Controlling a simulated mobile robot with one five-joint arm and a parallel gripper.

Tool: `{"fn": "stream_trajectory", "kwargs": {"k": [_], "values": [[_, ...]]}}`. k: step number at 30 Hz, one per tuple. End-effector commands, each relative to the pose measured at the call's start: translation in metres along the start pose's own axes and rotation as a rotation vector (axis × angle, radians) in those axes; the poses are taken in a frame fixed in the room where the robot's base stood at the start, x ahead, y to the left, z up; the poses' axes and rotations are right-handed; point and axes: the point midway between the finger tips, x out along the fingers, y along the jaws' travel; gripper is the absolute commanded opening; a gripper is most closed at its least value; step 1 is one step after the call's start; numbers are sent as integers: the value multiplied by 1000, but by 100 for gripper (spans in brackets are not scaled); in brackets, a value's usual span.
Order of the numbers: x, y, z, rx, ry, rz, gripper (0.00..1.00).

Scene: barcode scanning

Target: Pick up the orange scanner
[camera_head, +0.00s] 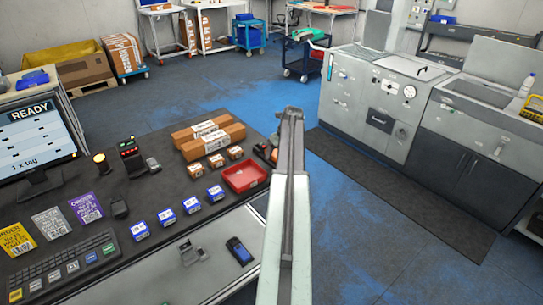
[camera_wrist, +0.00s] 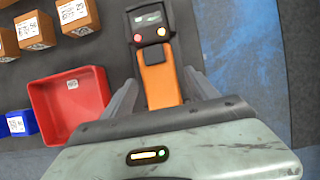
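The orange scanner (camera_wrist: 160,82) shows at the top centre of the wrist view. Its dark head has a small lit display and two small round lights, one red. Its orange handle extends down between the fingers of my gripper (camera_wrist: 159,80). The gripper is open, with a finger on each side of the handle and a visible gap on both sides. In the head view the scanner (camera_head: 261,150) lies at the right edge of the dark table, partly covered by my arm.
A red tray (camera_wrist: 70,105) sits just left of my gripper. Small orange and blue boxes stand around it, and long cardboard boxes (camera_head: 208,136) lie behind. The table (camera_head: 150,195) also holds a monitor (camera_head: 38,140) and keyboard. Blue floor lies to the right.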

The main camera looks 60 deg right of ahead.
Motion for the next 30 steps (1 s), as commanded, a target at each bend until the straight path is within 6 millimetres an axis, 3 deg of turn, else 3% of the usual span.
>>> {"fn": "stream_trajectory", "kwargs": {"k": [1, 6, 7, 17, 26, 30], "values": [[0, 0, 0, 0, 0, 0, 50], [0, 0, 0, 0, 0, 0, 3], [0, 0, 0, 0, 0, 0, 0], [-5, 0, 2, 0, 0, 0, 0], [-39, 0, 16, 0, 0, 0, 0], [-46, 20, -8, 0, 0, 0, 0]]}}
